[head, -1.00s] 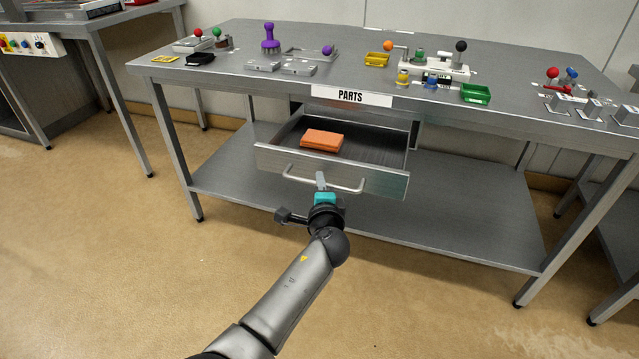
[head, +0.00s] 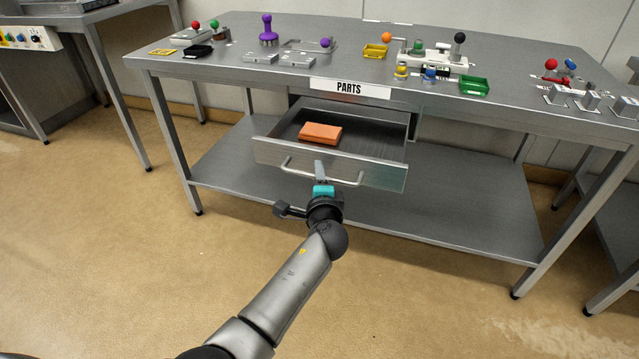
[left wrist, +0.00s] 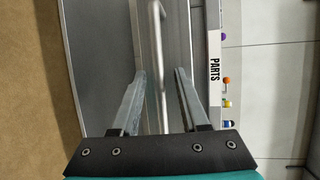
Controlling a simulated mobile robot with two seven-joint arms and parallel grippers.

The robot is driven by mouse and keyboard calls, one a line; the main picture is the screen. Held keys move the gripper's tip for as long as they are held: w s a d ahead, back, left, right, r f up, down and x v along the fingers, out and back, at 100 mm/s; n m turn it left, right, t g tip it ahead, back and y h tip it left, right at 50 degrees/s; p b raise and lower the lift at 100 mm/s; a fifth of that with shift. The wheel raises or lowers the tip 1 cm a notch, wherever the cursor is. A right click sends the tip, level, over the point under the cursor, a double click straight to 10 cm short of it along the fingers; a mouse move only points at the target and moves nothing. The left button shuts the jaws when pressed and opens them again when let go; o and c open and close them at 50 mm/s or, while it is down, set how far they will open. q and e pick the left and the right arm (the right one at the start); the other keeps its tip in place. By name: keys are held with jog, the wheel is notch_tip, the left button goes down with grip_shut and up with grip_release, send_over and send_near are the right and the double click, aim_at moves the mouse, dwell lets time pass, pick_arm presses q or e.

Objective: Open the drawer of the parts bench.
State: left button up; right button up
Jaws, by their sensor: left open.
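The parts bench (head: 230,72) is a grey metal table with a white PARTS label (head: 350,89) on its front edge. Its drawer (head: 375,172) stands pulled out below the label, with an orange block (head: 320,134) lying inside. A bar handle (head: 300,173) runs along the drawer front. My left gripper (head: 320,170) is at the handle's middle. In the left wrist view the open fingers of my left gripper (left wrist: 158,100) lie on either side of the handle bar (left wrist: 158,60), with gaps visible. My right gripper is not in view.
The bench top holds a purple-handled stamp (head: 268,32), a yellow tray (head: 375,51), a green tray (head: 474,85) and several knobbed fixtures. A lower shelf (head: 450,210) lies under the drawer. Another table stands at the left. The floor in front is clear.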

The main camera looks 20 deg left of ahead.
pick_arm(q)
jog(key=shift+s+d, duration=0.1)
jog(key=shift+s, duration=0.15)
jog(key=p+v, duration=0.5)
jog(key=v, duration=0.9)
jog(key=shift+s+r, duration=0.25)
jog(key=shift+s, duration=0.05)
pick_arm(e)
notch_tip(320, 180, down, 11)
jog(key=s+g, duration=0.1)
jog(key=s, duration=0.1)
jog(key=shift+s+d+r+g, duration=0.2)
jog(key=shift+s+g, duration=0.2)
pick_arm(q)
jog(key=shift+d, duration=0.1)
